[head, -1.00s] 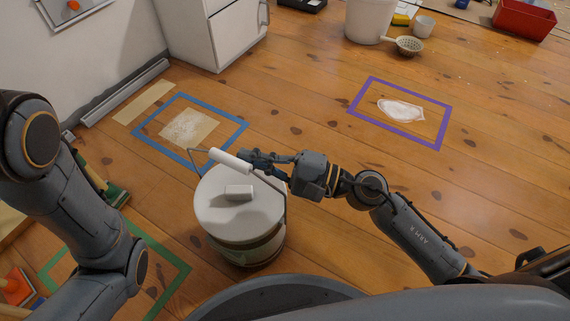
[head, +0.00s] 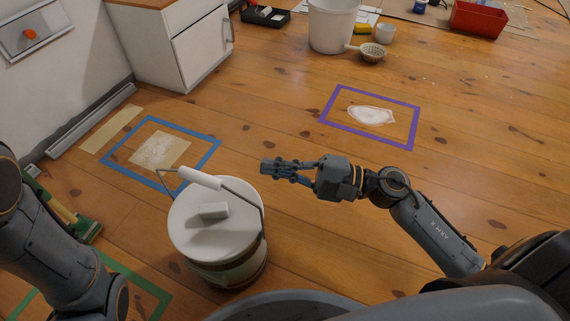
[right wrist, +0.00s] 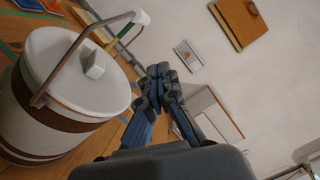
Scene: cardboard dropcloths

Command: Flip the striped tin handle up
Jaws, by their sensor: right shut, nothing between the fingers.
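The striped tin (head: 217,238) stands upright on the floor in front of me, white with a brown band and a white lid with a block knob (head: 214,211). Its wire handle with a white grip (head: 200,178) stands raised above the lid, and shows in the right wrist view (right wrist: 84,42). My right gripper (head: 266,168) is shut and empty, to the right of the handle and apart from it. It also shows in the right wrist view (right wrist: 158,70). My left arm shows at the left edge, but its gripper is outside the picture.
A blue tape square (head: 210,150) lies behind the tin, a purple one (head: 413,130) farther right. A white cabinet (head: 180,45) stands behind at left, a white bucket (head: 333,25) at the back. Open floor lies right of the tin.

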